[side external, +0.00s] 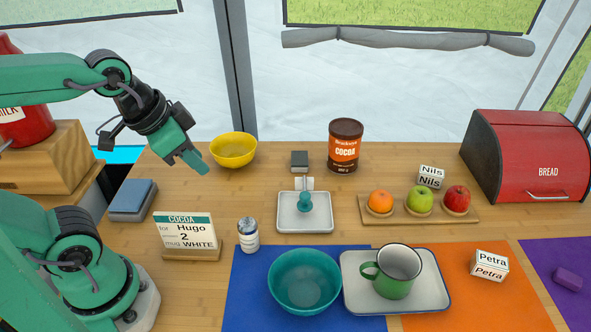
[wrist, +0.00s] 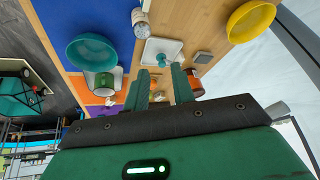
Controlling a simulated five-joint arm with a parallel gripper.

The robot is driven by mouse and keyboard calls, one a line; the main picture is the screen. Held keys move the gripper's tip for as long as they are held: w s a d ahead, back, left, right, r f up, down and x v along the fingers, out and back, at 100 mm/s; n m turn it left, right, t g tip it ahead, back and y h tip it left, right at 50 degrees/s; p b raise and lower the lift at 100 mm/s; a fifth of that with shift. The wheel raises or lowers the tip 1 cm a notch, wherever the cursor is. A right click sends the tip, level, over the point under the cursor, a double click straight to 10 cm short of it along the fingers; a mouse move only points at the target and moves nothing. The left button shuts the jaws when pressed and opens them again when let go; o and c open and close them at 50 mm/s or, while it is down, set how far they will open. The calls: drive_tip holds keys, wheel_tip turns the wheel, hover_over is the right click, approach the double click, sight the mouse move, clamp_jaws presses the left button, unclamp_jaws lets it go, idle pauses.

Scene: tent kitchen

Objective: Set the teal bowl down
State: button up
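The teal bowl (side external: 305,282) sits upright on the blue mat (side external: 245,290), close against the left edge of the white tray in the side view. It looks empty. The bowl also shows at the upper left of the wrist view (wrist: 90,52). My gripper (side external: 197,163) is raised at the left, well away from the bowl, near the yellow bowl (side external: 233,150). In the wrist view its two fingers (wrist: 161,84) stand apart with nothing between them.
A green mug (side external: 393,284) stands on the white tray (side external: 431,299). A small tray (side external: 305,225) with a teal-handled item, a cocoa tin (side external: 345,146), a fruit board (side external: 417,215), a red bread box (side external: 530,155), a sign (side external: 186,233) and a small jar (side external: 248,236) stand around.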

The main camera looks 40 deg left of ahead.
drive_tip(key=a+n, duration=0.1)
drive_tip(key=r+n, duration=0.1)
drive_tip(key=n, duration=0.1)
drive_tip(key=shift+s+a, duration=0.35)
drive_tip(key=shift+s, duration=0.05)
drive_tip(key=shift+c, duration=0.6)
drive_tip(key=shift+w, duration=0.1)
